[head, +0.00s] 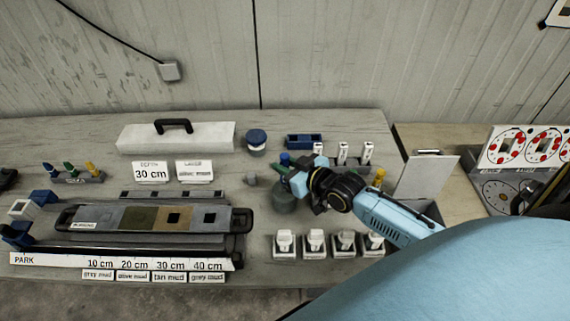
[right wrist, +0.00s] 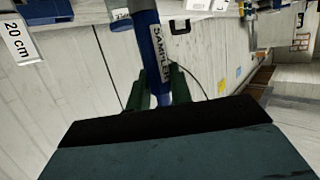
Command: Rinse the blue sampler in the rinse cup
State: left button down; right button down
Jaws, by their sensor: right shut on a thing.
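The blue sampler shows in the right wrist view (right wrist: 157,48) as a blue rod with a white "SAMPLER" label. My right gripper (right wrist: 163,88) is shut on it, with a green finger on either side. In the head view only the sampler's blue top (head: 285,158) shows beside the right gripper (head: 291,178). A dark grey-green round cup (head: 284,200), seemingly the rinse cup, stands just below the gripper in the picture. The gripper hides part of its rim. I cannot tell whether the sampler's lower end is inside it. My left gripper is not in view.
A blue-lidded jar (head: 256,142) and a blue tray (head: 304,141) stand behind. The long core tray (head: 160,218) and a "30 cm" card (head: 151,172) are at left. An open-lidded box (head: 428,174) is at right.

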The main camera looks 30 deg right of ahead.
aim_at(285, 155)
jog(key=shift+r+p, duration=1.45)
jog(key=shift+r, duration=0.6)
